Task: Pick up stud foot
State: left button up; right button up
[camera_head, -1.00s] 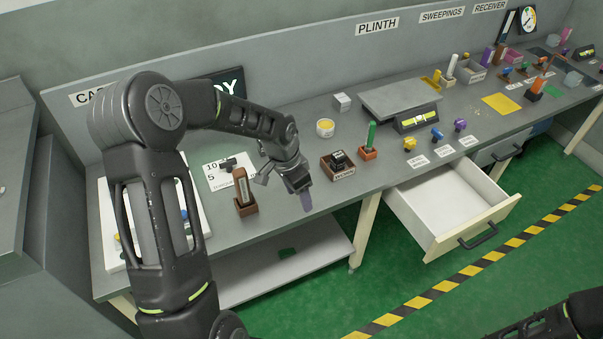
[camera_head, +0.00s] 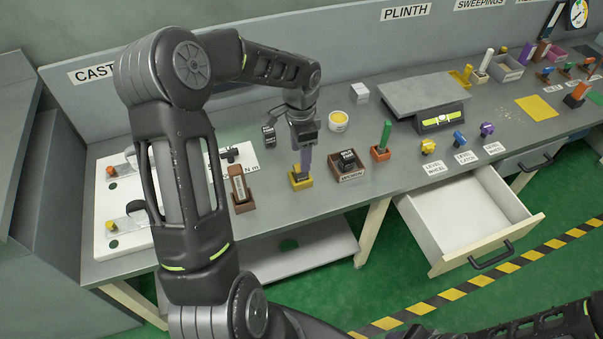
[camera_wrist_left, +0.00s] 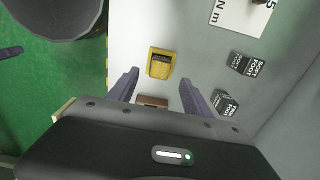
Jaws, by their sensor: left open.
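Two dark blocks with printed labels lie on the bench in the left wrist view, one at upper right (camera_wrist_left: 246,63) and one (camera_wrist_left: 226,102) beside the right finger. Both labels seem to read "FOOT"; the first words are too small to read surely. One dark labelled block (camera_head: 268,135) shows in the head view, just left of my left wrist. My left gripper (camera_head: 304,160) points down, open and empty; its fingers also show in the left wrist view (camera_wrist_left: 158,85). A yellow holder (camera_head: 301,181) is near its fingertips; it shows just ahead of them in the wrist view (camera_wrist_left: 160,62).
A brown tray with a black piece (camera_head: 348,165) stands right of the gripper, a brown holder (camera_head: 241,192) left. A green peg (camera_head: 385,135), white-and-yellow tub (camera_head: 338,121) and raised grey plate (camera_head: 422,93) are farther right. A drawer (camera_head: 465,215) stands open at the front.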

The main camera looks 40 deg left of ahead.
aim_at(301, 175)
pick_arm(q)
jog(key=shift+f, duration=0.7)
jog(key=shift+f, duration=2.65)
grip_shut()
